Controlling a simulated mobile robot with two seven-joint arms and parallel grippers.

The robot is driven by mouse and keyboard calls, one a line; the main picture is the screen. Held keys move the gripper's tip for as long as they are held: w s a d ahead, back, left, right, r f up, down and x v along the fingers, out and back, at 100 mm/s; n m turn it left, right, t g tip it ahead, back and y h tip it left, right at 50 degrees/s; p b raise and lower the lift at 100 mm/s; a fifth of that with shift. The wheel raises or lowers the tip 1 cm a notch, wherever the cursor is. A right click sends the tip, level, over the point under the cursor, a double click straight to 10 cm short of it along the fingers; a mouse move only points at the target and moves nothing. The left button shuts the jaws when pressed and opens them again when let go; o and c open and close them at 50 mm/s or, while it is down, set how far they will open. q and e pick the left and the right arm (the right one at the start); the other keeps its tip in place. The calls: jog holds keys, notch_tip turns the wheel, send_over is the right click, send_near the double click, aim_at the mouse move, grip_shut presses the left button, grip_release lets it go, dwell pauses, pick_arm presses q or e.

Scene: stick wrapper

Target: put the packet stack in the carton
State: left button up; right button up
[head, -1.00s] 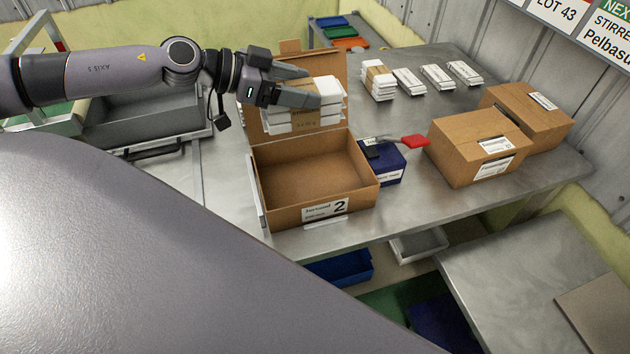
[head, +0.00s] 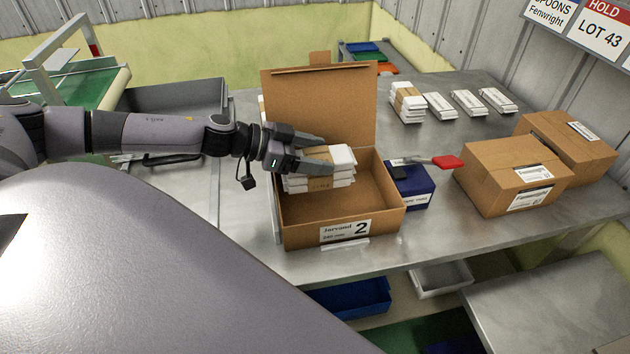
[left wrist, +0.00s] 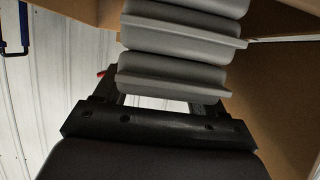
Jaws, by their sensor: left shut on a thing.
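My left gripper (head: 318,160) is shut on a banded stack of white packets (head: 343,157) with a brown paper band. In the left wrist view the packet stack (left wrist: 180,50) shows as grey layers beyond my gripper (left wrist: 170,103). My right gripper is not in view.
A dark blue box (head: 412,190) with a red-handled tool (head: 445,162) on it stands right of the carton. Two closed cartons (head: 515,175) stand farther right. Another banded stack (head: 407,102) and several loose packet piles (head: 468,102) lie at the back of the table.

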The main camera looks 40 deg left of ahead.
pick_arm(q)
jog(key=shift+f+b, duration=0.85)
jog(key=shift+f, duration=1.6)
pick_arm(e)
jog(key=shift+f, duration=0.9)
pick_arm(q)
jog(key=shift+f, duration=0.2)
jog(key=o, duration=1.1)
jog(key=shift+r, duration=0.1)
